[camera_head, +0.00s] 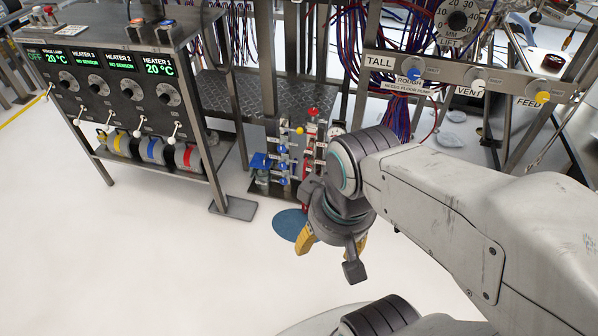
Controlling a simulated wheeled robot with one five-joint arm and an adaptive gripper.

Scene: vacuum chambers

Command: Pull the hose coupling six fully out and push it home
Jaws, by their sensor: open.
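My gripper (333,246) hangs at the end of my grey arm in the centre of the picture. It points down and towards the floor, with yellow fingertips spread and nothing seen between them. Behind it and to its left stands a small panel with blue fittings (283,166) and tiny white labels. A second row of fittings (312,125) with a red top stands beside it, partly behind my wrist. The labels are too small to read, so I cannot tell which fitting is hose coupling six. My gripper is apart from these fittings.
A heater cabinet (115,80) with dials and levers stands at the left, coloured reels below it. A metal rail (450,72) with labelled knobs crosses the upper right. Cable bundles (398,115) hang behind my arm. A blue floor disc (288,224) lies near my gripper. The front-left floor is clear.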

